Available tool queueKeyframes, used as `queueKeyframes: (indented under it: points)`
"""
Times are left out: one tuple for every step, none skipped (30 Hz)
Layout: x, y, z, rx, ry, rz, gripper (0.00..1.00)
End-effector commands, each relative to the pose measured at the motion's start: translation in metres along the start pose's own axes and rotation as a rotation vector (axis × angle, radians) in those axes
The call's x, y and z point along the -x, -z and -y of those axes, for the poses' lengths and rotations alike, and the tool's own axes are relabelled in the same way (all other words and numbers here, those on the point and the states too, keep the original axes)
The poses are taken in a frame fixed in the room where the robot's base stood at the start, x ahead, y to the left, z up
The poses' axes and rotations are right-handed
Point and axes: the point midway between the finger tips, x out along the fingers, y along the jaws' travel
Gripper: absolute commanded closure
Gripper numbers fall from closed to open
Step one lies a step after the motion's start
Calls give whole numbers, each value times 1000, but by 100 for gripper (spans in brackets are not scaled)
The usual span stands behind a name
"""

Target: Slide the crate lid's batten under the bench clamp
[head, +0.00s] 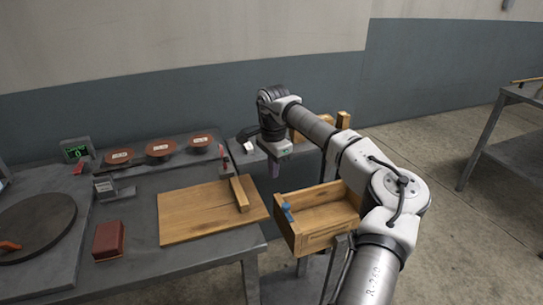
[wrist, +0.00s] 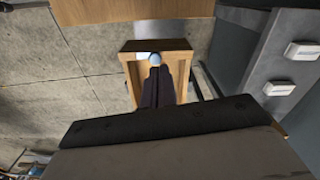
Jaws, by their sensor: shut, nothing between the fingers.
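The crate lid (head: 205,215) is a flat wooden board lying on the grey bench, with a raised batten (head: 240,194) near its right end. A small red-handled metal fixture (head: 225,160) stands just behind the batten; it may be the bench clamp. I cannot tell whether the batten is under any part of it. My gripper (head: 276,174) points down in the air, right of the lid and behind an open wooden crate. In the wrist view my dark fingers (wrist: 157,85) are together and empty, overlapping the crate in the picture.
The open crate (head: 315,233) has a blue knob or handle at its left side and stands right of the bench. A dark red block (head: 108,241), a dark round plate (head: 35,228) and several reddish discs on a back ledge occupy the bench. Open floor lies to the right.

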Motion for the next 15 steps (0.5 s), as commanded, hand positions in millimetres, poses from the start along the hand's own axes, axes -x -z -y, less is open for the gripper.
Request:
queueKeyframes:
  points:
    - [-10, -1, 0, 1, -1, 4, 100]
    - [-17, -1, 0, 1, -2, 4, 100]
    - [-26, -1, 0, 1, -2, 4, 100]
    - [-32, -1, 0, 0, -1, 4, 100]
    - [-38, -1, 0, 0, -2, 4, 100]
    - [-45, -1, 0, 1, -1, 4, 100]
    - [-40, -9, 1, 5, 2, 3, 100]
    - [-40, -15, 1, 6, 2, 3, 100]
    - [-40, -21, 1, 5, 2, 2, 100]
    - [-40, -24, 0, 5, 2, 2, 100]
    - [-41, -28, 0, 4, 2, 2, 100]
    - [-41, -32, 1, 3, 2, 1, 100]
    - [-41, -34, 0, 3, 2, 1, 100]
    - [-41, -36, 0, 3, 2, 1, 100]
    - [-42, -38, 0, 2, 2, 1, 100]
